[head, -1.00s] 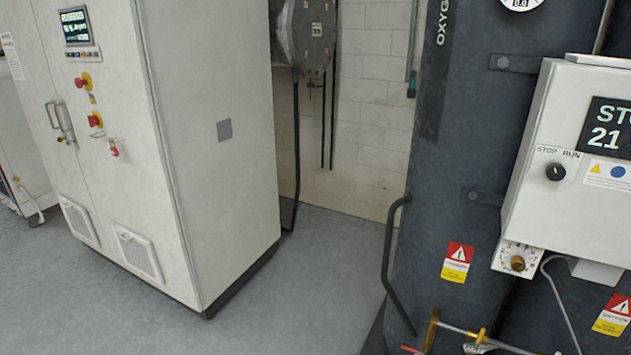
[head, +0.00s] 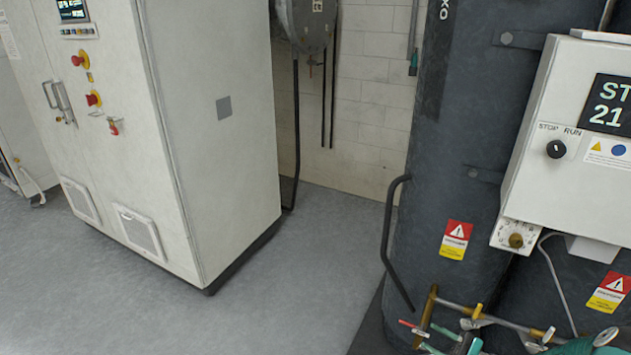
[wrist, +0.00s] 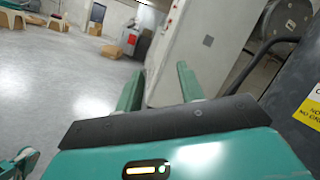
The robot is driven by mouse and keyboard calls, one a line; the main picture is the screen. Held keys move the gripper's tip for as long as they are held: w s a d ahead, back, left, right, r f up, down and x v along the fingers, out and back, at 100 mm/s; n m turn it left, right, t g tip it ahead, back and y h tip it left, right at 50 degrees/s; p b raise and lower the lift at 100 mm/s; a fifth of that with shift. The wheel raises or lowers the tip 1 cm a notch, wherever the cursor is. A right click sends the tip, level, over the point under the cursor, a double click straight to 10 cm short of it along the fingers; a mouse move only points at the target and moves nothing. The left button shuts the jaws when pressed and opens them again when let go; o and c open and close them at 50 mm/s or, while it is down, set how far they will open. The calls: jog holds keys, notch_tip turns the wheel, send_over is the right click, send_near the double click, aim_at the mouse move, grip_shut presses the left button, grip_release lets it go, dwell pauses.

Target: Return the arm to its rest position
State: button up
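My gripper (wrist: 158,84) shows in the wrist view as two teal fingers standing apart, with nothing between them. Beyond them are open floor and the side of a pale cabinet. In the head view, teal parts of my arm (head: 585,346) show at the bottom right edge, in front of the dark tank's pipework. The rest of the arm is out of frame there.
A pale cabinet (head: 215,150) with red knobs stands at left. A dark tank (head: 440,190) with a bent black handrail (head: 388,235) stands at right, beside a white control box (head: 575,150). Brass pipework (head: 500,322) runs low right. Grey floor (head: 270,300) between is clear.

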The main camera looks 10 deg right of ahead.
jog(key=s+a+r+n+g+h, duration=0.2)
jog(key=a+r+n+g+h, duration=0.3)
jog(key=a+r+g, duration=0.25)
jog(key=s+a+r+n+g+h, duration=0.2)
jog(key=a+r+n+g+h, duration=0.2)
jog(key=a+r+n+g, duration=0.35)
jog(key=s+a+r+n+t+h, duration=0.2)
jog(key=s+a+r+t+h, duration=0.1)
jog(key=r, duration=0.5)
jog(key=s+a+r+n+t+h, duration=0.3)
jog(key=s+r+t+h, duration=0.3)
jog(key=s+r, duration=0.2)
jog(key=shift+r, duration=0.6)
